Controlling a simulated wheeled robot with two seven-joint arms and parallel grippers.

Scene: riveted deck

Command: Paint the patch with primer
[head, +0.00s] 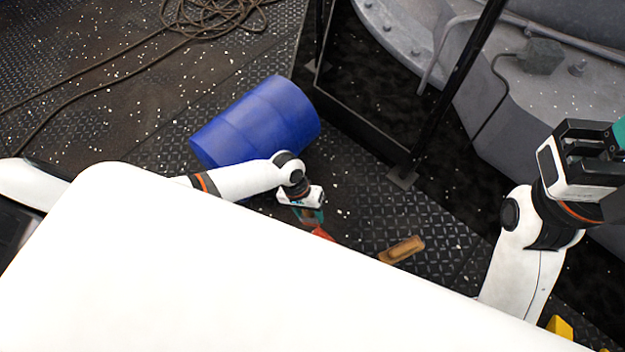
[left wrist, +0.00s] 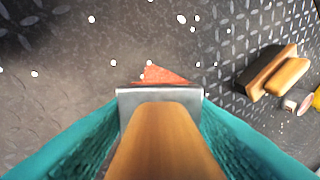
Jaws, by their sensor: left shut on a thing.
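My left gripper (head: 314,217) is low over the riveted deck, right of the blue drum. In the left wrist view its teal fingers are shut on a brush (left wrist: 160,140) with a wooden handle and a metal ferrule. The brush points away from the wrist. A red-orange area (left wrist: 163,75) shows just beyond the ferrule, and red also shows below the gripper in the head view (head: 322,233). I cannot tell whether it is paint on the deck or on the bristles. My right gripper (head: 619,130) is raised at the right edge, partly cut off; its jaw opening does not show.
A blue drum (head: 258,122) lies behind my left forearm. A wooden-backed block (head: 401,249) lies on the deck to the right. A yellow thing (head: 560,327) is at the lower right. A coiled cable (head: 210,17) lies at the back. A black-framed barrier (head: 441,95) stands before grey machinery.

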